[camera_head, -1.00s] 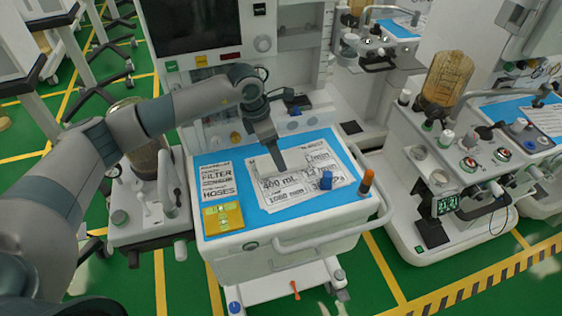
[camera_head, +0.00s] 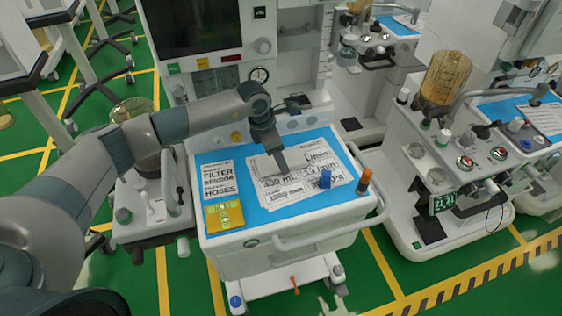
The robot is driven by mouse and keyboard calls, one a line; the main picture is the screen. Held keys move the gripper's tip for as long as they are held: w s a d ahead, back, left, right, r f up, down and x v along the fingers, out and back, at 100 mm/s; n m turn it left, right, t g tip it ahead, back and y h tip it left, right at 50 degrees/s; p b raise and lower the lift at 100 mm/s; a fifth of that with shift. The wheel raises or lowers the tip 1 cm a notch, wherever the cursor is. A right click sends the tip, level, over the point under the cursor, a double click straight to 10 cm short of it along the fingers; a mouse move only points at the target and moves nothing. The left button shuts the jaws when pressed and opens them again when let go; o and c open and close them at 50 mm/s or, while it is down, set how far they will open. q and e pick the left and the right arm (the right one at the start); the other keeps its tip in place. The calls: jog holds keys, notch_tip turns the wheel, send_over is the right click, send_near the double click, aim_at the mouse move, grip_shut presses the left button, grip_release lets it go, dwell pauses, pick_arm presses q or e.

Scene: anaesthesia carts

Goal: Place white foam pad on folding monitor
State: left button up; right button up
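My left gripper (camera_head: 283,170) points down over white printed sheets (camera_head: 300,188) on the blue top of the middle cart. Its tip is at or just above the sheets; I cannot tell whether it touches them. Its fingers are seen edge-on, so their opening is unclear. I cannot single out a white foam pad; one may be among these flat white pieces. A dark monitor screen (camera_head: 193,22) stands upright at the back of the cart; I cannot tell whether it is the folding monitor. My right gripper is not in view.
A white rail (camera_head: 320,238) runs along the front. Another cart (camera_head: 425,185) stands close on the right.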

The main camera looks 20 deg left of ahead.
aim_at(286, 159)
pick_arm(q)
jog(key=c, duration=0.5)
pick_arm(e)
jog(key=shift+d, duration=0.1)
pick_arm(q)
jog(key=shift+c, duration=0.2)
